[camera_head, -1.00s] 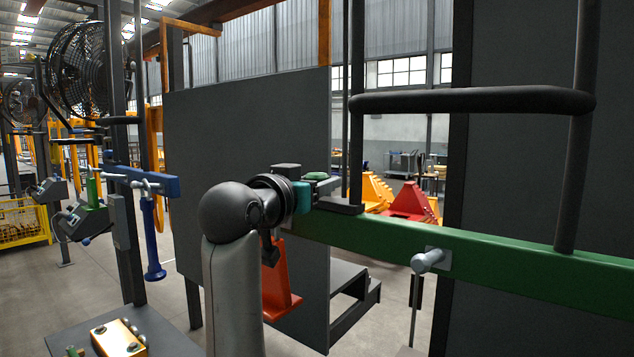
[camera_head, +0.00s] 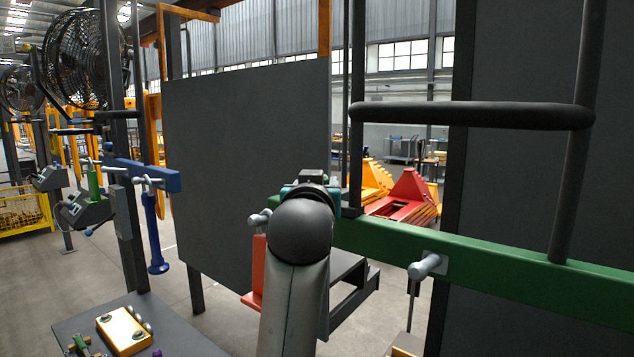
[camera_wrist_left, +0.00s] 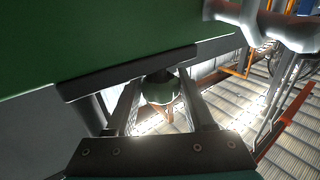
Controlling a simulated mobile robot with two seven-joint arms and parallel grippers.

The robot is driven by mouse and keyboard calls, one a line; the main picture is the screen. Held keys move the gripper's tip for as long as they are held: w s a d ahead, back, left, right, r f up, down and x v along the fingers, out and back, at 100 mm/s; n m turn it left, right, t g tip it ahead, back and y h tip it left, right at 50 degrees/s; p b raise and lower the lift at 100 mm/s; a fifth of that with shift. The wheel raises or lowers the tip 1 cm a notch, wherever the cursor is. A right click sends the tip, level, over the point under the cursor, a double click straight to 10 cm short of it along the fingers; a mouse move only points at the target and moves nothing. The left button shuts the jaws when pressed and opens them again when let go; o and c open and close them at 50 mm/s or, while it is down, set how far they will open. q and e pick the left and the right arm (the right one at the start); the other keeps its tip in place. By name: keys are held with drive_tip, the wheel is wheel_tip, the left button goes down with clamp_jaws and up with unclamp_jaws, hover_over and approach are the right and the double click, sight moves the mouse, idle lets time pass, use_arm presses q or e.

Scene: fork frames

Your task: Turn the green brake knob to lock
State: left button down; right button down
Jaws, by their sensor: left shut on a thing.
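The green knob (camera_wrist_left: 160,90) shows in the left wrist view, below a dark bar along a large green surface (camera_wrist_left: 100,45). My left gripper (camera_wrist_left: 162,78) has one finger on each side of the knob and is shut on it. In the head view my rounded wrist hides the knob and the fingers; only a teal edge of my gripper shows beside the wrist. The wrist is at the left end of a green beam (camera_head: 480,265). The knob's turn angle cannot be told. My right gripper is not in view.
A grey peg (camera_head: 428,266) sticks out of the beam to the right. A black tubular rail (camera_head: 470,115) stands above it. A red plate (camera_head: 256,275) is left of my arm. A dark panel (camera_head: 245,170) stands behind. A table with a yellow box (camera_head: 122,330) is lower left.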

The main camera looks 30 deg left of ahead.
use_arm(q)
drive_tip(key=shift+c, duration=1.4)
unclamp_jaws()
drive_tip(key=shift+s, duration=0.1)
drive_tip(key=b+v, duration=1.1)
drive_tip(key=v, duration=0.4)
drive_tip(key=shift+d+f, duration=0.1)
